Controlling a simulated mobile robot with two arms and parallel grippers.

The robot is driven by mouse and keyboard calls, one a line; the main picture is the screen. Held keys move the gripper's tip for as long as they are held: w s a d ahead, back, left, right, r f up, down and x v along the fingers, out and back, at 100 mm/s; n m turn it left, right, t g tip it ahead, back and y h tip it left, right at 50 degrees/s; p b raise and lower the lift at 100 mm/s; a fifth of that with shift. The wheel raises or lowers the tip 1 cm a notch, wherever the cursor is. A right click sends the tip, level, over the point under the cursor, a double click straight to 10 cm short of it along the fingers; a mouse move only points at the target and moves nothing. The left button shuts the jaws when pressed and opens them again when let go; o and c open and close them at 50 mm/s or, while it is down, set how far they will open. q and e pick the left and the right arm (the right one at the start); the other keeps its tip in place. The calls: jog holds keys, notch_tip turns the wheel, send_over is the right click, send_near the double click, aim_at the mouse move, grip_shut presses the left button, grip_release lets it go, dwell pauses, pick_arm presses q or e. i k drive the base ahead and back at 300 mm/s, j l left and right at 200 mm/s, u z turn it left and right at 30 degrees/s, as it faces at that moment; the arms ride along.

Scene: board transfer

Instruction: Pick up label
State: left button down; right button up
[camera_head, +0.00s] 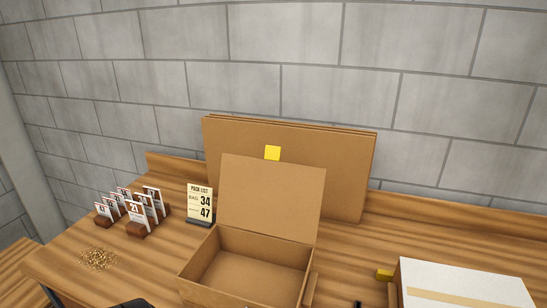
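Several white label cards with dark numbers stand in small wooden holders on the left of the table; one card (135,211) seems to read 21. A second group of cards (104,210) stands just left of it, its numbers too small to read surely. A cream pack list card (200,202) stands upright on a dark base to their right and shows 34 and 47. Dark shapes cut off at the bottom edge may be parts of my arms. I see no gripper jaws, and nothing touches the cards.
An open cardboard box (246,266) with its lid raised stands in the middle. Large cardboard sheets (345,165) lean behind. A white-topped box (462,280) and yellow block (385,274) are right. Brown granules (98,259) lie front left.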

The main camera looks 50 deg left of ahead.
aim_at(112, 203)
jog(key=u, duration=2.7)
jog(key=i+j, duration=0.25)
jog(key=j, duration=0.1)
